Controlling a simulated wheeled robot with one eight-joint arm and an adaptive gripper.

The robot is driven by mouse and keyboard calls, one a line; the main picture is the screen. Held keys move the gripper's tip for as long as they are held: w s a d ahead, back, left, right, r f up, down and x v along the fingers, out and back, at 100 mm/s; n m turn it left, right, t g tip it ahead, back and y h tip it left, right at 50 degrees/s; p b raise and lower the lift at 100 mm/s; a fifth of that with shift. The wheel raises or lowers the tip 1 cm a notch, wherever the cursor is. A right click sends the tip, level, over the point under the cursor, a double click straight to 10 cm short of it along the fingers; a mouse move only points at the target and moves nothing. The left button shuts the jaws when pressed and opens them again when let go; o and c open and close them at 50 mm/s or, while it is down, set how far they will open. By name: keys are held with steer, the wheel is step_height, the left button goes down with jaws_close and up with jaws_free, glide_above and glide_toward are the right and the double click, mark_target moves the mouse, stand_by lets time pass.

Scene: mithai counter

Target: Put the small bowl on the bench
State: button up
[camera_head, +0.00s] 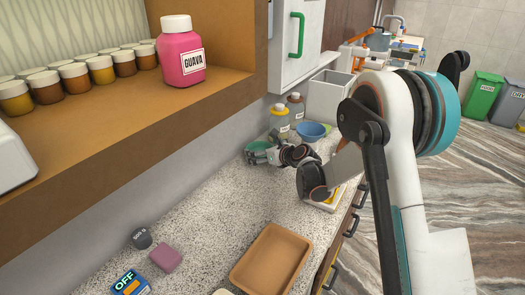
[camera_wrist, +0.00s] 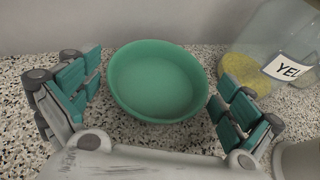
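A green bowl (camera_wrist: 158,82) stands upright and empty on the speckled counter in the wrist view, near the wall. It also shows in the head view (camera_head: 256,145), partly hidden by my gripper. My gripper (camera_wrist: 157,92) is open, with one teal-padded finger on each side of the bowl and a gap on both sides. In the head view my gripper (camera_head: 264,157) is low over the far part of the counter. A blue bowl (camera_head: 312,130) stands to the right of it. I cannot tell which bowl is the small one. The speckled counter (camera_head: 215,215) may be the bench.
Two bottles (camera_head: 280,122) and a grey bin (camera_head: 328,97) stand behind. A wooden shelf (camera_head: 110,130) overhangs the left.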

steer(key=shift+r, duration=0.15)
steer(key=p+v, duration=0.3)
steer(key=v, duration=0.9)
steer(key=shift+s+d+r, duration=0.1)
steer(key=s+d+r+n+g+h, duration=0.1)
steer(key=s+d+r+n, duration=0.1)
steer(key=s+r+n, duration=0.5)
steer(key=s+d+r+n+g+h, duration=0.15)
steer(key=s+r+n, duration=0.25)
steer(key=s+n, duration=0.4)
steer(key=s+d+n+h, duration=0.1)
steer(key=s+d+n, duration=0.1)
steer(key=s+n, duration=0.2)
steer(key=s+d+n+g+h, duration=0.1)
steer(key=s+n, duration=0.4)
steer(key=s, duration=0.6)
steer(key=s+d+n+h, duration=0.3)
steer(key=s+d+n, duration=0.2)
steer(key=s, duration=0.3)
steer(key=shift+d+g, duration=0.25)
steer(key=shift+g, duration=0.1)
